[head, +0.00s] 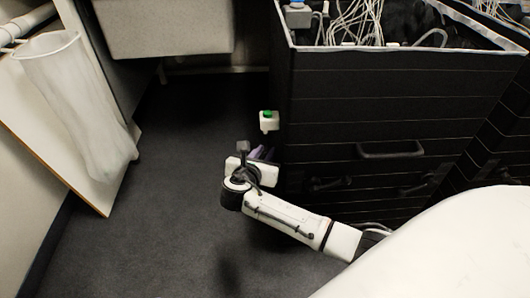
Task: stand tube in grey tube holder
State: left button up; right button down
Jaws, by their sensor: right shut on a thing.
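My right gripper (257,153) is low in the middle of the head view, in front of the left edge of a black drawer unit, and points away from me. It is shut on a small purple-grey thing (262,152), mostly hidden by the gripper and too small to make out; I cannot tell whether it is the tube. I cannot make out a grey tube holder in this view. My left gripper is not in view.
The black drawer unit (350,120) fills the right, with loose white cables (360,22) on top. A small white block with a green top (268,121) shows by its left edge. A pale bin (80,105) stands at left. Dark floor (150,200) between is clear.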

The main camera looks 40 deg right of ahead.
jog(key=shift+f, duration=0.55)
jog(key=c, duration=1.5)
grip_release()
jog(key=shift+o, duration=0.2)
jog(key=shift+f, duration=0.1)
